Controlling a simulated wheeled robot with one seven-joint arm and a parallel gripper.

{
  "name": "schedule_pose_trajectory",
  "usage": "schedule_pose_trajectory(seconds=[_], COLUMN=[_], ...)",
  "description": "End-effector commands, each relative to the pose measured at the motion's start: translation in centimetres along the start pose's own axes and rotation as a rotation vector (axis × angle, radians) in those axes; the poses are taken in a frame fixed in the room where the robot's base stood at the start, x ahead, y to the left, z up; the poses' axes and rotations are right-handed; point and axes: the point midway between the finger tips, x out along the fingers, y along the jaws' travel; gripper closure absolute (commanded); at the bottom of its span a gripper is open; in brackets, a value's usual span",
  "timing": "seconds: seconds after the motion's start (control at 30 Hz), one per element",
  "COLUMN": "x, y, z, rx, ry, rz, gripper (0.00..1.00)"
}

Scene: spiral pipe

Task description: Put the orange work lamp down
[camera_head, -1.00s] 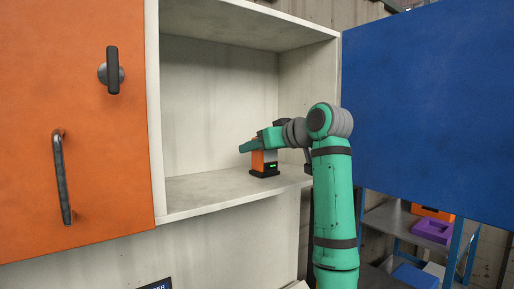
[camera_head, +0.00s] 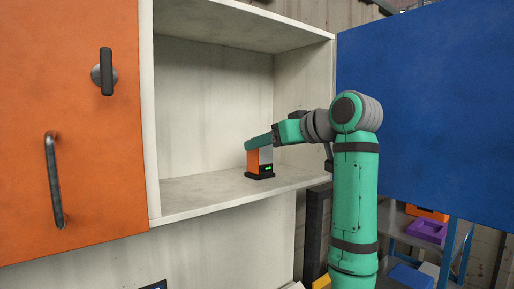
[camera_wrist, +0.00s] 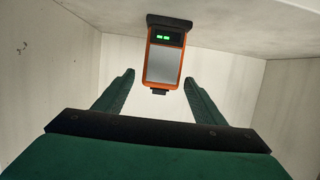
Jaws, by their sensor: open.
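The orange work lamp (camera_head: 254,160) stands upright on the cabinet shelf (camera_head: 200,194), its dark base on the shelf board and a green light showing low on its side. In the wrist view the lamp (camera_wrist: 163,62) appears upside down, with a grey panel, an orange rim and green lights. My gripper (camera_wrist: 158,82) is open, with one finger to each side of the lamp's top end in that view. The fingers do not touch the lamp there. In the head view my gripper (camera_head: 258,140) is at the lamp's top, and its far finger is hidden.
An orange cabinet door (camera_head: 90,120) with black handles is at the left. A large blue panel (camera_head: 430,100) stands at the right. Below it, a rack holds a purple tray (camera_head: 427,231) and an orange bin (camera_head: 428,213). The shelf left of the lamp is clear.

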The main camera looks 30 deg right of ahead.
Motion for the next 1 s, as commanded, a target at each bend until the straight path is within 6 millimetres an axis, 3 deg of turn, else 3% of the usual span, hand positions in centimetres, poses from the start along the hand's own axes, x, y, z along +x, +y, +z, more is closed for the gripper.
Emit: schedule_pose_trajectory(seconds=[0.1,0.33,1.0], x=[-2.2,-4.5,-4.9], y=[0.0,0.0,0.0], z=[-0.1,0.0,0.0], rx=[-0.001,0.0,0.0], ry=[0.002,0.0,0.0], rz=[0.002,0.0,0.0], gripper=[0.36,0.36,0.36])
